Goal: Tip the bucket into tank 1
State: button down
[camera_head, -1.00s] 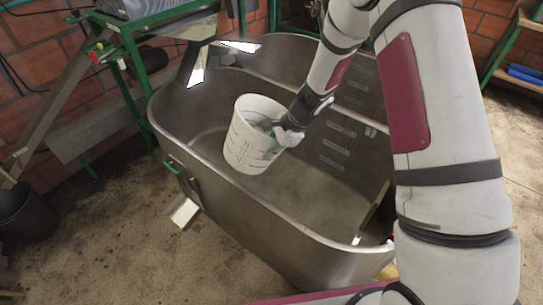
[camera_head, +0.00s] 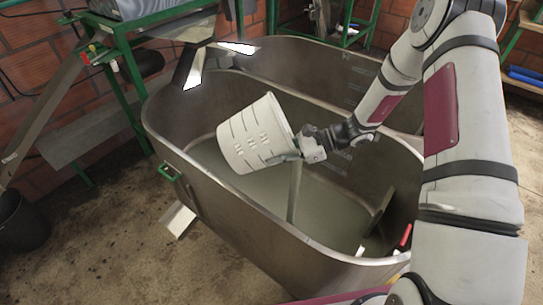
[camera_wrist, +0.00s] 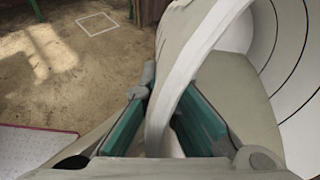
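The white bucket (camera_head: 255,135) with dark markings is held over the open steel tank (camera_head: 230,225). No tank number is readable. My gripper (camera_head: 302,152) grips the bucket at its rim. In the wrist view, the teal finger pads (camera_wrist: 162,118) lie on either side of the bucket wall (camera_wrist: 185,75), and part of the inside shows at right.
A second steel basin adjoins behind. A metal chute (camera_head: 196,68) and green frame (camera_head: 125,60) stand at the back left. A black bucket (camera_head: 22,220) stands on the floor at far left.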

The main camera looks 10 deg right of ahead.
jog(key=shift+w+d+f+y+b, duration=0.1)
jog(key=shift+d+f+y+b, duration=0.35)
jog(key=shift+y+b, duration=0.45)
jog(key=d+f+m+y+b, duration=0.1)
jog(key=d+y+b, duration=0.6)
jog(key=b, duration=0.3)
jog(key=shift+w+d+m+t+y, duration=0.2)
jog(key=shift+d+m+t+y, duration=0.1)
jog(key=shift+y, duration=0.6)
